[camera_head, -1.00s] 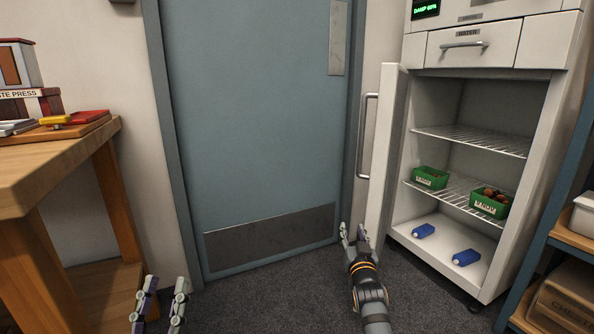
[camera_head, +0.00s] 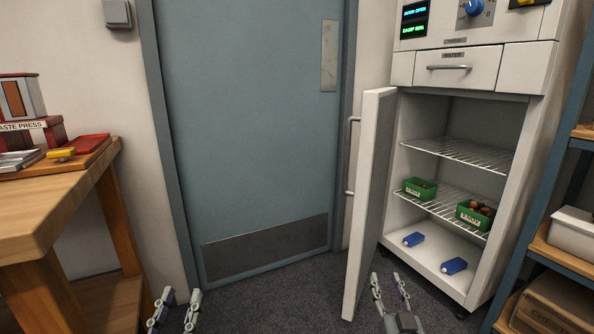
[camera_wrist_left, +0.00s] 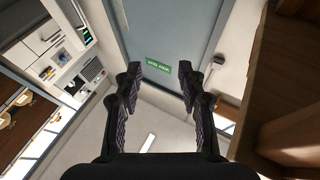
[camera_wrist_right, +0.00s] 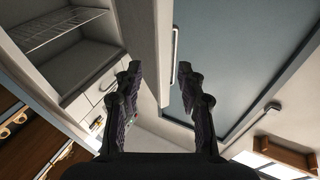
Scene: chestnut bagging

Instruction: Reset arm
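My left gripper (camera_head: 176,308) is open and empty at the bottom left of the head view, in front of the grey-blue door. It also shows in the left wrist view (camera_wrist_left: 158,82), with its two fingers apart and nothing between them. My right gripper (camera_head: 390,290) is open and empty at the bottom of the head view, just right of the open cabinet door's lower edge in the picture. In the right wrist view (camera_wrist_right: 160,82) its fingers are apart, with the cabinet door edge and its handle behind them. Neither gripper holds anything.
The white cabinet door (camera_head: 368,190) stands open. Inside, wire shelves carry two green boxes (camera_head: 420,189) (camera_head: 475,216), and blue items (camera_head: 453,265) lie on its floor. A wooden table (camera_head: 50,195) stands left and a blue-framed shelf (camera_head: 560,180) right. Grey floor (camera_head: 285,305) lies between.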

